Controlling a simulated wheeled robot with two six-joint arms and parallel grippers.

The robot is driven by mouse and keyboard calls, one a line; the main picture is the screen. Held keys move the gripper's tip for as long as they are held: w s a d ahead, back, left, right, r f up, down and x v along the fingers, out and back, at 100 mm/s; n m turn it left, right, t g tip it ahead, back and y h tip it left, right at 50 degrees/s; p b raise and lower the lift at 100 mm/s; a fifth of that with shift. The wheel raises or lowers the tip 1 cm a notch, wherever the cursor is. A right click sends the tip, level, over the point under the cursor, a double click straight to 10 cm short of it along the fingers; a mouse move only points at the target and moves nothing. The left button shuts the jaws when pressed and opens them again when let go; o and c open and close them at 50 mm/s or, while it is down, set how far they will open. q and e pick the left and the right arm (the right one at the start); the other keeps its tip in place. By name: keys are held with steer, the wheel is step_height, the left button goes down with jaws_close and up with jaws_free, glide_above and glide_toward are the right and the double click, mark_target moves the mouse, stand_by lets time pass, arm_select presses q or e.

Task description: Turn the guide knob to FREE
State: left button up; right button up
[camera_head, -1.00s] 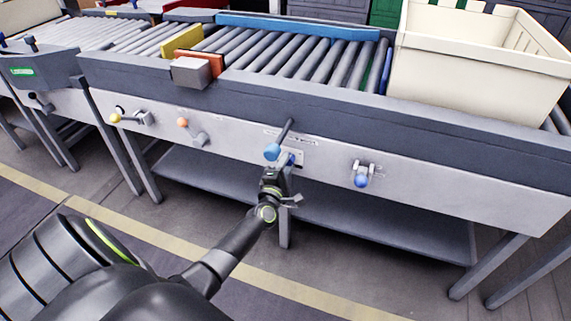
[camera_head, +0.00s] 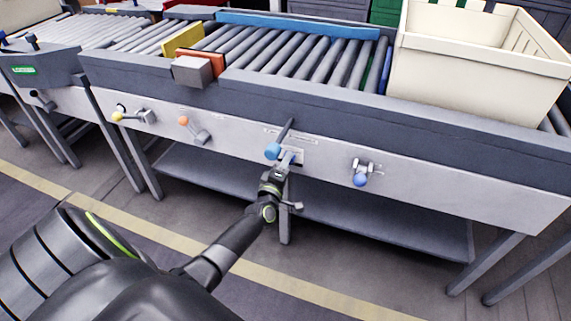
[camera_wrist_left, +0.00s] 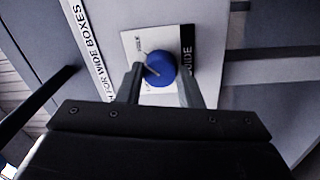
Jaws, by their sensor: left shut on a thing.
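The guide knob (camera_wrist_left: 161,66) is a round blue knob with a pale line across its face. It sits on a white plate (camera_wrist_left: 131,45) beside a black strip lettered GUIDE. In the head view the knob (camera_head: 289,157) is mostly hidden by the gripper, on the conveyor's pale front panel. My left gripper (camera_wrist_left: 160,80) is shut on the knob, with one finger on each side of it. In the head view the left gripper (camera_head: 282,168) reaches up to the panel from below. The small lettering around the knob is too blurred to read. My right gripper is not in view.
A lever with a light blue ball (camera_head: 272,151) hangs close to the left gripper. Yellow (camera_head: 117,117), orange (camera_head: 183,120) and blue (camera_head: 360,180) handles sit along the same panel. A cream crate (camera_head: 470,75) stands on the rollers. A lower shelf (camera_head: 385,222) runs beneath.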

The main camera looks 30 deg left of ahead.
arm_select(q)
steer(key=o, duration=1)
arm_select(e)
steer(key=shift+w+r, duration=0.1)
arm_select(q)
steer(key=shift+v, duration=8.75)
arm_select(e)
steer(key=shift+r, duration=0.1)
arm_select(q)
steer(key=shift+d, duration=0.15)
